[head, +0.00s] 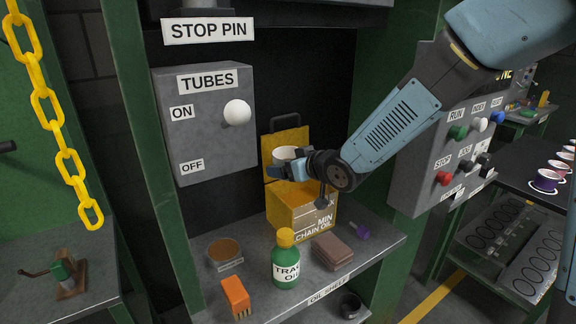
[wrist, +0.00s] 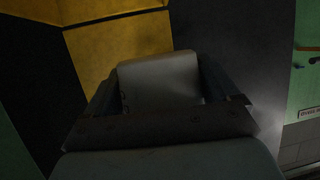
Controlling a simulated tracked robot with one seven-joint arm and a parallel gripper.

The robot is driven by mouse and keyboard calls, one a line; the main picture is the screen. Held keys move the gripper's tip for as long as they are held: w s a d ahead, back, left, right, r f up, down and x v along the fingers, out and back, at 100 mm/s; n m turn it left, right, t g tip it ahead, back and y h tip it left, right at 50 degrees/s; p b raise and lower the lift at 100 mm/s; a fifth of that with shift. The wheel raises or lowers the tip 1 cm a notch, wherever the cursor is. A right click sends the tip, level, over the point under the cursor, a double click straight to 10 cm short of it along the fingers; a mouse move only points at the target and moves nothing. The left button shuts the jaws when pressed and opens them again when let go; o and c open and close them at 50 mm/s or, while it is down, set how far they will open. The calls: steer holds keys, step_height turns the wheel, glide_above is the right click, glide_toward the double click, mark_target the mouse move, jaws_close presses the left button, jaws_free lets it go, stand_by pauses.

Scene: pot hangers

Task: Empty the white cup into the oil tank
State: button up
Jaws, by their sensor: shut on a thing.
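The white cup (head: 288,154) is held in my gripper (head: 280,167), just above the yellow oil tank. The oil tank (head: 290,212) stands on the shelf with its lid (head: 285,142) raised at the back; its front reads "MIN CHAIN OIL". In the wrist view the cup (wrist: 160,84) sits between the two fingers of my gripper (wrist: 158,90), with yellow tank surfaces (wrist: 115,45) beyond it. The cup looks close to upright in the head view. Its contents and the inside of the tank are hidden.
The shelf (head: 330,285) also holds a green oil bottle (head: 286,262), an orange brush (head: 236,296), a round brown-topped dish (head: 224,251), a brown block (head: 331,251) and a purple item (head: 359,231). A panel with a white knob (head: 237,112) is left of the tank. A yellow chain (head: 50,110) hangs at left.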

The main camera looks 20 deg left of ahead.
steer(key=shift+s+a+f+m+y, duration=0.1)
steer(key=shift+f+m+y, duration=0.1)
steer(key=shift+f, duration=0.65)
steer(key=shift+s+f+m+y, duration=0.1)
steer(key=shift+f+m, duration=0.1)
steer(key=shift+f, duration=0.75)
steer(key=m, duration=0.1)
steer(key=y, duration=0.1)
steer(key=r+m, duration=0.1)
steer(key=shift+s+a+m+g+y, duration=0.2)
steer(key=shift+a+m+g+y, duration=0.1)
steer(key=shift+y, duration=0.1)
steer(key=m+y, duration=0.1)
steer(key=m, duration=0.1)
steer(key=m+y, duration=0.1)
steer(key=m, duration=0.1)
steer(key=shift+s+a+r+y, duration=0.1)
steer(key=shift+r+y, duration=0.25)
steer(key=shift+y, duration=0.05)
steer(key=shift+m, duration=0.4)
steer(key=shift+m+y, duration=0.3)
steer(key=shift+m, duration=0.1)
steer(key=shift+m+t, duration=0.4)
steer(key=shift+m, duration=0.1)
steer(key=shift+d+f+m+y, duration=0.2)
steer(key=shift+m+y, duration=0.2)
steer(key=shift+m, duration=0.3)
